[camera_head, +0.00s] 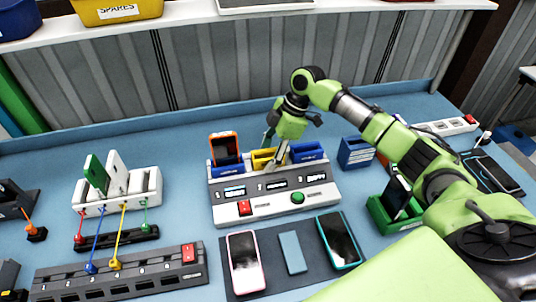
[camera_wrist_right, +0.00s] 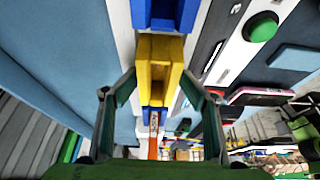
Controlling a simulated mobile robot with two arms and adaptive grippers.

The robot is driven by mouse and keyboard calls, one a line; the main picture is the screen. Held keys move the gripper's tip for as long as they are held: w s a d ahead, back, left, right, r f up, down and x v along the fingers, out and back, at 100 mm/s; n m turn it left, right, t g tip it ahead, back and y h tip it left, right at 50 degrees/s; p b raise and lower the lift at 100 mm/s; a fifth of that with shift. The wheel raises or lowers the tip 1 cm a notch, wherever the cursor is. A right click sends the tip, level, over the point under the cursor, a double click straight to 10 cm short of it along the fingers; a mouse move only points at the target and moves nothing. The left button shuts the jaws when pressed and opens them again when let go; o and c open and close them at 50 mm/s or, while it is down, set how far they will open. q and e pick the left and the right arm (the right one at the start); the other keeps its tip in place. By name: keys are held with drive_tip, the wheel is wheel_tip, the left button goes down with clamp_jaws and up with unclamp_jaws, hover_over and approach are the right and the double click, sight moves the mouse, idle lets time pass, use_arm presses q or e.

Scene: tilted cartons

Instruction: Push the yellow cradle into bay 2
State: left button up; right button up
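The yellow cradle (camera_head: 260,159) is in the middle bay of the grey and white dock (camera_head: 270,207), between two blue cradles. It also shows in the right wrist view (camera_wrist_right: 151,72). My right gripper (camera_head: 275,148) is over the dock at the yellow cradle and hides part of it. In the right wrist view its fingers (camera_wrist_right: 158,84) are spread, one on each side of the yellow cradle, with visible gaps. I cannot tell how deep the cradle sits. My left gripper is not in view.
The left blue cradle holds an orange-edged phone (camera_head: 224,146); the right blue cradle (camera_head: 307,152) looks empty. Phones lie on a dark mat (camera_head: 270,268) in front. A loose blue cradle (camera_head: 355,152) stands right.

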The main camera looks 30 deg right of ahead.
drive_tip(key=shift+d+f, duration=0.1)
drive_tip(key=shift+f, duration=0.05)
drive_tip(key=shift+d+r, duration=0.15)
drive_tip(key=shift+r, duration=0.15)
drive_tip(key=v, duration=1.1)
drive_tip(key=shift+r, duration=0.25)
